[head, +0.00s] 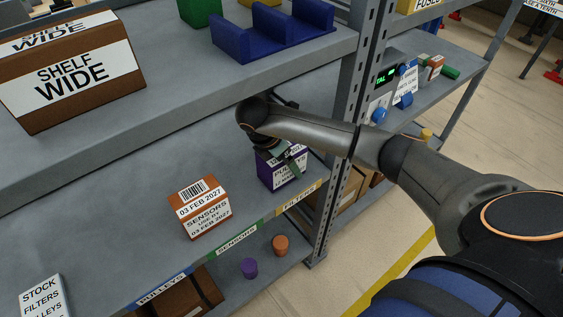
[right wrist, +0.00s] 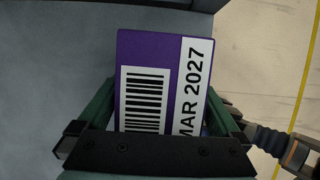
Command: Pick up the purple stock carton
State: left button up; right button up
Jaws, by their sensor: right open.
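The purple stock carton (head: 268,172) stands on the grey shelf near its front edge, beside the upright post. In the right wrist view the carton (right wrist: 147,48) shows its purple top with a barcode and a white "MAR 2027" label. My right gripper (head: 286,158) is over the carton in the head view and hides part of it. In the right wrist view the open right gripper (right wrist: 158,108) has one green finger on each side of the carton, with its near end hidden by the gripper. My left gripper is not in view.
An orange-brown sensors carton (head: 200,208) stands left of the purple carton, and a white stock carton (head: 44,298) farther left. The perforated post (head: 352,110) is close on the right. The upper shelf (head: 180,80) overhangs behind, holding a large brown box (head: 70,75).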

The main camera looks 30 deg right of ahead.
jog(key=c, duration=1.4)
jog(key=shift+r, duration=0.2)
